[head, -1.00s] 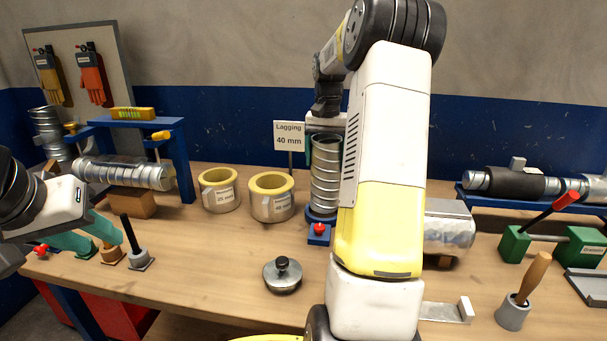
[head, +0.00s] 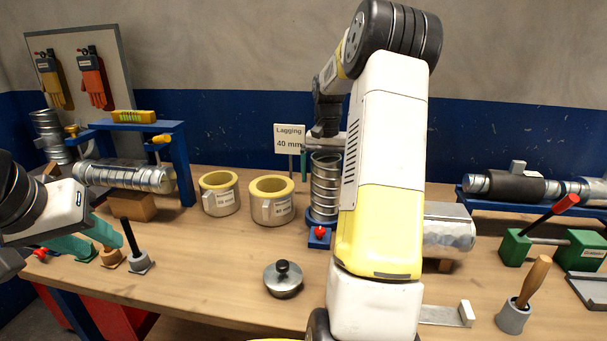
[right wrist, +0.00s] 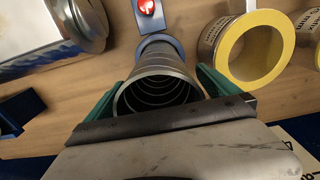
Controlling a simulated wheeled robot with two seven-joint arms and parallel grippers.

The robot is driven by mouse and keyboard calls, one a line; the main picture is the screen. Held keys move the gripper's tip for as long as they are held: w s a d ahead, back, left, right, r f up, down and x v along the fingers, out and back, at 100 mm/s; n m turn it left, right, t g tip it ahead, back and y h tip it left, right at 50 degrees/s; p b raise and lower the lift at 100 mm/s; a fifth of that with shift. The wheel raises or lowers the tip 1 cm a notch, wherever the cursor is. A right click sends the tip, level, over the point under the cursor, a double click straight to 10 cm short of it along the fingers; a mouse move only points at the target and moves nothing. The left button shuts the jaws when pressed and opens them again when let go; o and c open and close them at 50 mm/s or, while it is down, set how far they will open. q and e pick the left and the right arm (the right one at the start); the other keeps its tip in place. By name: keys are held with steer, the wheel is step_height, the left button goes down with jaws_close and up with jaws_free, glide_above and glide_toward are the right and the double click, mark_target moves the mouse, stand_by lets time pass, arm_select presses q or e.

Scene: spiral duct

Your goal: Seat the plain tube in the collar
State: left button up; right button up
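The plain tube (head: 325,182) is a ribbed grey metal duct standing upright in the blue collar (head: 322,219), which has a red knob at its front. In the right wrist view I look down into the open mouth of the tube (right wrist: 160,92), and its lower end sits inside the collar (right wrist: 160,43). My right gripper (right wrist: 160,78) has its green fingers on either side of the tube's top, with small gaps showing. My right arm hides part of the tube's right side in the head view. My left gripper (head: 100,246) is open and empty at the lower left.
Two yellow-lined lagging rings (head: 271,208) stand left of the collar, with a lagging sign (head: 289,140) behind. A dark-knobbed metal cap (head: 283,279) lies in front. A horizontal duct (head: 125,176) lies under a blue frame on the left. The front middle of the bench is mostly clear.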

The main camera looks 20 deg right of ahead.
steer(key=shift+r, duration=0.1)
step_height(320, 180, up, 12)
steer(key=s+a+r+n+t, duration=0.2)
steer(key=s+a+r, duration=0.2)
steer(key=s+a, duration=0.3)
steer(key=s+a+f+n+t+y, duration=0.1)
steer(key=s+a+f+n+t, duration=0.1)
steer(key=s+a, duration=0.5)
steer(key=s+a+f+n+t+y, duration=0.1)
steer(key=s+a+f+n+t, duration=0.1)
steer(key=s+a, duration=0.5)
steer(key=s+f, duration=0.1)
steer(key=s, duration=0.3)
steer(key=shift+s+a+n, duration=0.3)
steer(key=shift+s+n, duration=0.05)
steer(key=shift+n, duration=0.05)
steer(key=shift+f, duration=0.1)
stand_by(0.4)
